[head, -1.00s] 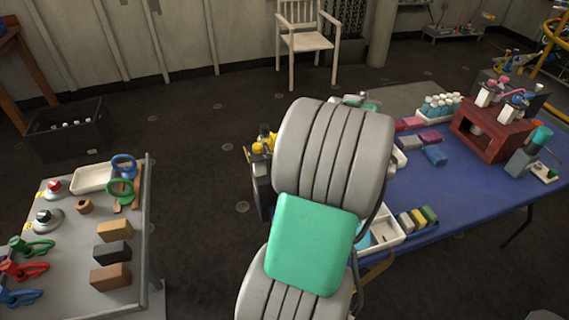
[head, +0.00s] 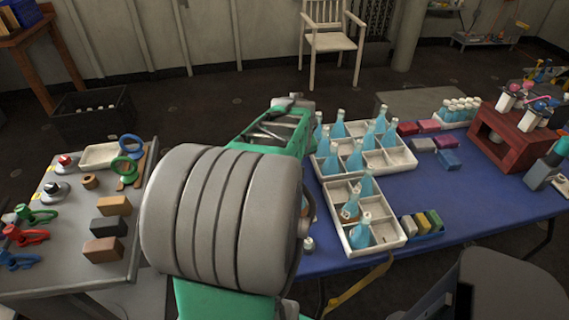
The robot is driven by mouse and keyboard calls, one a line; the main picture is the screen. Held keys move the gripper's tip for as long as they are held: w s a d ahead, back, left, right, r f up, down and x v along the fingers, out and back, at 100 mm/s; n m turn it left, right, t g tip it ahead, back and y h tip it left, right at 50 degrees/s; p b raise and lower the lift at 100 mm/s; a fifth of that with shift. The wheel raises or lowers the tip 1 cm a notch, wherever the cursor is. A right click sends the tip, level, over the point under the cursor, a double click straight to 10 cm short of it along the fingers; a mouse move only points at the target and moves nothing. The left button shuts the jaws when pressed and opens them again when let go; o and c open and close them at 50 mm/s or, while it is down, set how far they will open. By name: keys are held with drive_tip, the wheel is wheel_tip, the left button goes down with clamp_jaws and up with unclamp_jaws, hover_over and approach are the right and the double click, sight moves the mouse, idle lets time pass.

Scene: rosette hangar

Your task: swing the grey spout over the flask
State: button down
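On the brown-red stand (head: 505,140) at the right of the blue table, small white fixtures (head: 509,98) carry pink, blue and dark parts. They are too small to tell whether one is the grey spout. I cannot pick out the task's flask with certainty. A grey block with a teal cylinder (head: 561,146) is at the right picture edge, partly cut off. My arm's large grey and green links fill the middle of the head view, left of the stand. My gripper's fingers do not show.
White divided crates with pale blue bottles (head: 383,236) stand on the blue table (head: 455,190), just right of my arm. Coloured blocks (head: 430,222) lie beside them. A grey table (head: 75,255) with tools and blocks is at left. A dark chair (head: 510,285) is at front right.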

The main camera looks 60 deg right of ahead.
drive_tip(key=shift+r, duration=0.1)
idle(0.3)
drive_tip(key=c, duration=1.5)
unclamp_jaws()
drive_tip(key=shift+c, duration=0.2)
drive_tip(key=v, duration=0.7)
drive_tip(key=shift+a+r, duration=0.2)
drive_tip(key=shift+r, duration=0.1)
